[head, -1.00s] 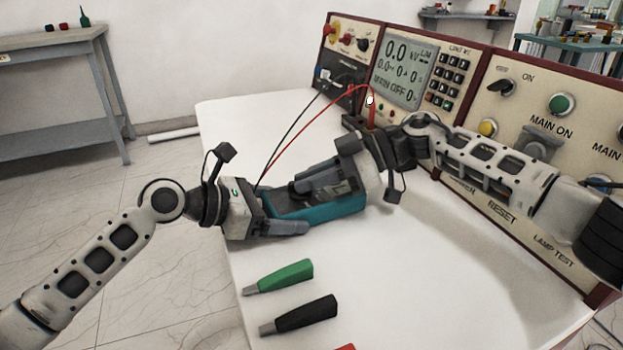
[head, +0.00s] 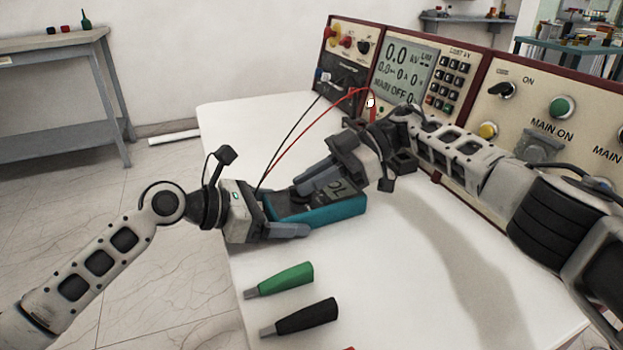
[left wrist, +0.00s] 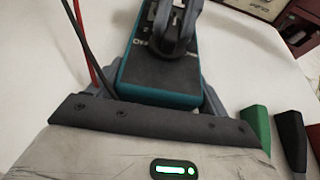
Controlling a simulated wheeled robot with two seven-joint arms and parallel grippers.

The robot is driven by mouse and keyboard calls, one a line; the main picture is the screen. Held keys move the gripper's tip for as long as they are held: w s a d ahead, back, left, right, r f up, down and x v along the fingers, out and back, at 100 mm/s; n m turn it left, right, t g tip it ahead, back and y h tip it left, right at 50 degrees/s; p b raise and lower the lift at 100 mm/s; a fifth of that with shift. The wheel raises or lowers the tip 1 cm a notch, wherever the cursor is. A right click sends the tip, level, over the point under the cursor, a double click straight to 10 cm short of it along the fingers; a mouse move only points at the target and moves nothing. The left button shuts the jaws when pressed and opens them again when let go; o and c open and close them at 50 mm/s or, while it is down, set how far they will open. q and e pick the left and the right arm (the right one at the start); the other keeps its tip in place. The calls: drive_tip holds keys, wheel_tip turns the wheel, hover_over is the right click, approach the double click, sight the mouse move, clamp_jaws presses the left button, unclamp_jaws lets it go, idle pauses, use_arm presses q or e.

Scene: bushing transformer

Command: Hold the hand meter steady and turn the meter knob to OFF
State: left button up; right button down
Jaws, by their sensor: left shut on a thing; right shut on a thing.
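The hand meter (head: 335,212), teal-sided with a dark face, lies flat on the white table. It also shows in the left wrist view (left wrist: 155,82). My left gripper (head: 290,211) is shut on the meter, its fingers along the two long sides at the near-left end. My right gripper (head: 312,186) reaches over the meter from the far right, its fingers shut at the middle of its face where the knob is. In the left wrist view, the right gripper's dark fingers (left wrist: 177,35) cover the knob, so its pointer and setting cannot be read.
Red and black leads run from the meter's left end to the test panel (head: 492,120) at the back. A green probe (head: 283,279) and a black probe (head: 305,317) lie in front of the meter. The table (head: 420,290) is clear to the right.

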drive_tip(key=c, duration=1.5)
unclamp_jaws()
drive_tip(key=shift+o, duration=0.2)
drive_tip(key=shift+r, duration=0.1)
wheel_tip(320, 180, up, 10)
